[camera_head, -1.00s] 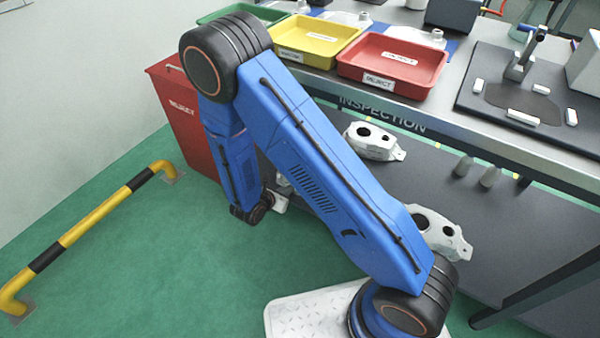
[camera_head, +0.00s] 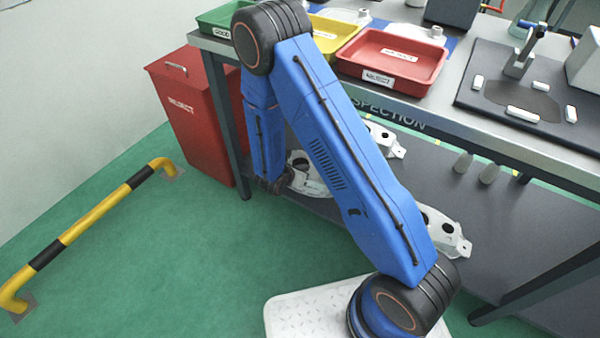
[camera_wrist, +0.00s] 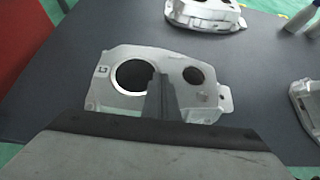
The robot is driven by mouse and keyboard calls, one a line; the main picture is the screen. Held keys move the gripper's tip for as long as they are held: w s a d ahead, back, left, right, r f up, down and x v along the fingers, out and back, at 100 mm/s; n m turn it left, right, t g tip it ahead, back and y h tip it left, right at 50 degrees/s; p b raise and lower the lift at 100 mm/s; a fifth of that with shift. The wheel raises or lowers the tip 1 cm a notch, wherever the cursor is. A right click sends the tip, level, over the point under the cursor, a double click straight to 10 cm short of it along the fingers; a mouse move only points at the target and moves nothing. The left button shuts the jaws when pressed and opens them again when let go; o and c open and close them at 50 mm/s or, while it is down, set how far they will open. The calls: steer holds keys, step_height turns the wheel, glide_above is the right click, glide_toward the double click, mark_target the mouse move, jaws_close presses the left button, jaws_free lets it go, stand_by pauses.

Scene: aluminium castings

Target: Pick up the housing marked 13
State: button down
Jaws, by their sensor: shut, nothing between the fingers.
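A pale aluminium housing (camera_wrist: 125,102) with two round holes lies on the dark lower shelf in the wrist view. A small mark that looks like 13 is at its left end. My gripper (camera_wrist: 160,90) is shut and empty, its fingers pointing over the middle of this housing, between the two holes; I cannot tell how far above it they are. The fingers and wrist cover part of its near side. In the head view a housing (camera_head: 302,165) shows beside my wrist, partly hidden by my arm.
Two more housings lie on the shelf (camera_wrist: 60,85), one at the top (camera_wrist: 205,14) and one at the right edge (camera_wrist: 308,110). A table (camera_head: 450,125) with a red tray (camera_head: 390,82) stands above. A red bin (camera_head: 195,120) is to the left.

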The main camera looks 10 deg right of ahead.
steer(key=shift+s+f, duration=0.1)
steer(key=shift+f, duration=0.4)
steer(key=shift+s+f, duration=0.1)
steer(key=shift+s+a, duration=0.2)
steer(key=s+a, duration=0.6)
steer(key=shift+s, duration=0.1)
steer(key=shift+a+r, duration=0.25)
steer(key=shift+r, duration=0.45)
